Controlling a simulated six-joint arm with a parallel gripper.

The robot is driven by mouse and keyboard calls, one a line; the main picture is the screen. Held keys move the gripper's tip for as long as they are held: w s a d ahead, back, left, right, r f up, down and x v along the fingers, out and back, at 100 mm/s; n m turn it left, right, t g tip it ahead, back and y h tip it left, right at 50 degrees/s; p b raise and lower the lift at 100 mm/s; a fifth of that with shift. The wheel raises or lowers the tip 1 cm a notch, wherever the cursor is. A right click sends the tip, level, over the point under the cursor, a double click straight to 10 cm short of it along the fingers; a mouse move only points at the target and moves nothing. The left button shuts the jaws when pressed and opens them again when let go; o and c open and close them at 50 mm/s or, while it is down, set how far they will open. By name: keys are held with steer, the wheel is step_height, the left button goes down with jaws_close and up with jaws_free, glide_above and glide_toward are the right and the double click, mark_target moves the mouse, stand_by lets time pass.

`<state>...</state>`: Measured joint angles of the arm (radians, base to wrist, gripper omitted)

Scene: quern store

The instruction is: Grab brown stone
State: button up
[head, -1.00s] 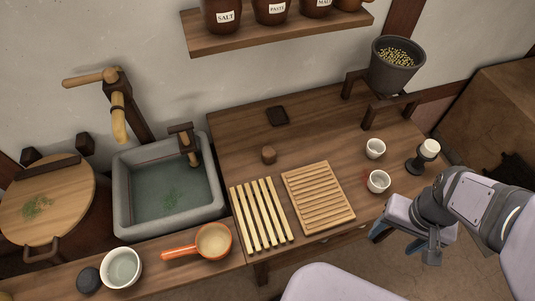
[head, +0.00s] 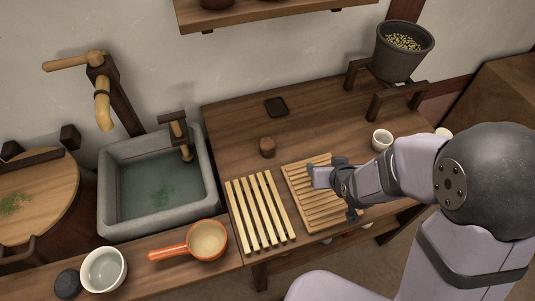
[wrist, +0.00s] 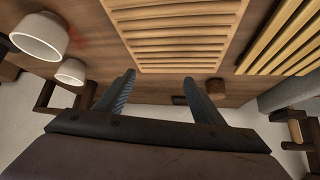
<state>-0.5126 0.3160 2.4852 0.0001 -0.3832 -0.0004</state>
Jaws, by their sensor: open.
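The brown stone (head: 267,147) is a small, blocky lump standing alone on the wooden table, behind the slatted racks. In the wrist view, a small brown block (wrist: 216,88) that looks like it lies beyond the right fingertip. My gripper (head: 338,190) is above the tan ridged board, to the right of and nearer than the stone. In the wrist view, its two fingers (wrist: 159,77) are spread with nothing between them.
The ridged board (head: 296,178) and slatted rack (head: 263,218) lie in front of the stone. A dark square piece (head: 277,107) lies behind it. A stone sink (head: 112,205) is left, a white cup (head: 381,140) right. Bare table surrounds the stone.

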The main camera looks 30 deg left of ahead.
mark_target(270, 148)
steer(key=a+f+n+y+b, duration=0.1)
steer(key=a, duration=0.3)
steer(key=s+a+f+n+t+y+b, duration=0.1)
steer(key=a+y, duration=0.1)
steer(key=a, duration=0.2)
steer(key=s+a+f+n+y+b, duration=0.1)
steer(key=a, duration=0.4)
steer(key=shift+s+t+y, duration=0.1)
steer(key=shift+t+y, duration=0.2)
steer(key=shift+t, duration=0.1)
steer(key=shift+s+a+r, duration=0.15)
steer(key=shift+s+a, duration=0.05)
steer(key=shift+a, duration=0.2)
steer(key=shift+a+r+p+x, duration=0.1)
steer(key=shift+p+x, duration=0.05)
steer(key=shift+x, duration=1.05)
steer(key=shift+a+r+p+x, duration=0.1)
steer(key=shift+r+p+x, duration=0.05)
steer(key=shift+x, duration=1.1)
steer(key=shift+r+p+x, duration=0.1)
steer(key=shift+p+x, duration=0.05)
steer(key=shift+x, duration=1.05)
steer(key=shift+r, duration=0.1)
steer(key=c, duration=1.4)
steer(key=shift+w+r, duration=0.1)
steer(key=shift+r, duration=0.05)
steer(key=shift+r, duration=4.85)
